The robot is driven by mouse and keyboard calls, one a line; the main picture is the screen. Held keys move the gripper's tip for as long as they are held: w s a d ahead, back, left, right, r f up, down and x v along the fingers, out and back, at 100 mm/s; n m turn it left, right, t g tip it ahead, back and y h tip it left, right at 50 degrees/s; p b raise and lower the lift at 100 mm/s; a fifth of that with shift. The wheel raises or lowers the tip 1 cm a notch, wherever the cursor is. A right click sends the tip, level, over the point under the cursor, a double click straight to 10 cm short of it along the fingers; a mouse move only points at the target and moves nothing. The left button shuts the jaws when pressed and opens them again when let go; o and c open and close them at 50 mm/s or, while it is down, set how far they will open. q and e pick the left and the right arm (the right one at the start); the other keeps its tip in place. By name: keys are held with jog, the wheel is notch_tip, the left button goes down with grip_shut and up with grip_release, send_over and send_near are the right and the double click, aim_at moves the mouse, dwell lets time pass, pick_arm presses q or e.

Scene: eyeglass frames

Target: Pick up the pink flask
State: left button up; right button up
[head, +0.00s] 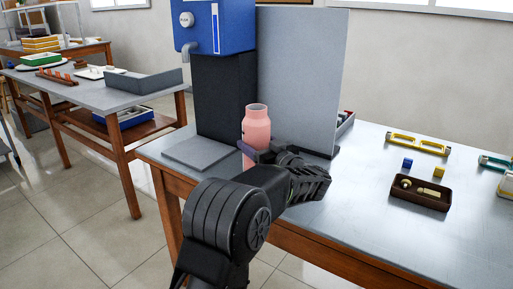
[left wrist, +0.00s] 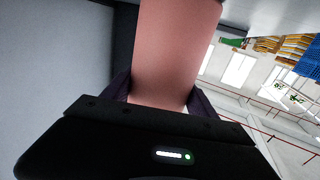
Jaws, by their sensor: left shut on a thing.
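The pink flask (head: 256,128) is upright near the left end of the grey-topped table, in front of a black column. My left gripper (head: 262,154) is shut on the flask's lower part, and its arm hides some of the base. In the left wrist view the flask (left wrist: 175,50) fills the space between the two dark fingers (left wrist: 160,92). I cannot tell whether the flask's base touches the table. My right gripper is not in view.
A blue box with a spout (head: 215,27) sits on the black column. A tall grey panel (head: 298,75) stands behind the flask. A brown tray (head: 420,194), small blocks and yellow frames (head: 418,144) lie to the right. The tabletop (head: 350,190) between is clear.

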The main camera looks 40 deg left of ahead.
aim_at(262, 113)
pick_arm(q)
jog(key=shift+r, duration=0.1)
notch_tip(262, 113, up, 10)
jog(key=p, duration=0.3)
dwell(0.7)
